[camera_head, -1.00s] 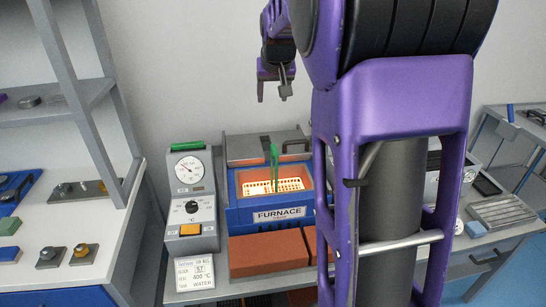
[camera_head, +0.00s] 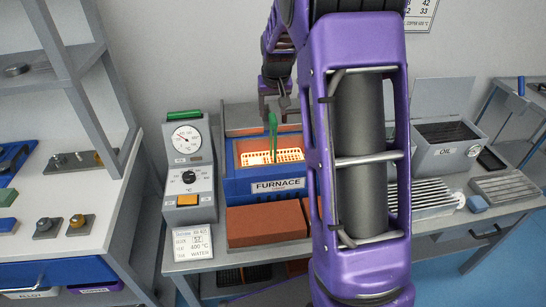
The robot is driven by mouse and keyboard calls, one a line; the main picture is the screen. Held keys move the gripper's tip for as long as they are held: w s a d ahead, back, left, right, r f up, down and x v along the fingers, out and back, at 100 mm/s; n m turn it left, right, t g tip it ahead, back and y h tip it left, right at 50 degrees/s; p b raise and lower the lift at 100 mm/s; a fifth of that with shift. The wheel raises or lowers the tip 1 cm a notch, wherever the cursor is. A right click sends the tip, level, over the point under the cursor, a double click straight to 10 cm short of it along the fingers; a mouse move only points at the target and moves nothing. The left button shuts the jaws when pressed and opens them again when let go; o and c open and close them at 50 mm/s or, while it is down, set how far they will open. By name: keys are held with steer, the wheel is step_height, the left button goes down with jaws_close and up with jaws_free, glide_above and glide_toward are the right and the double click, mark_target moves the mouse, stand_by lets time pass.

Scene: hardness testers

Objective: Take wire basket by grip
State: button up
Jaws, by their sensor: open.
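The wire basket (camera_head: 257,157) glows yellow-orange inside the open blue furnace (camera_head: 232,180). Its green grip (camera_head: 273,132) stands upright from the basket near the middle of the furnace mouth. My gripper (camera_head: 275,118) points down, open and empty, with its fingers right at or just behind the top of the green grip. I cannot tell from this view whether the fingers are around the grip or only behind it. My purple arm covers the right side of the furnace.
A control box (camera_head: 189,168) stands left of the furnace. Red bricks (camera_head: 268,224) lie in front of it. An oil tank (camera_head: 447,142) and a grey tray (camera_head: 502,186) are on the right. A shelf post (camera_head: 98,115) rises at the left.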

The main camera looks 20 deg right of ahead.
mark_target(273, 117)
steer(key=x, duration=0.5)
steer(key=shift+w+d+f+b, duration=0.15)
steer(key=shift+d+f+b, duration=0.1)
steer(key=shift+d+b, duration=0.05)
jaws_close()
steer(key=shift+r, duration=0.15)
stand_by(1.1)
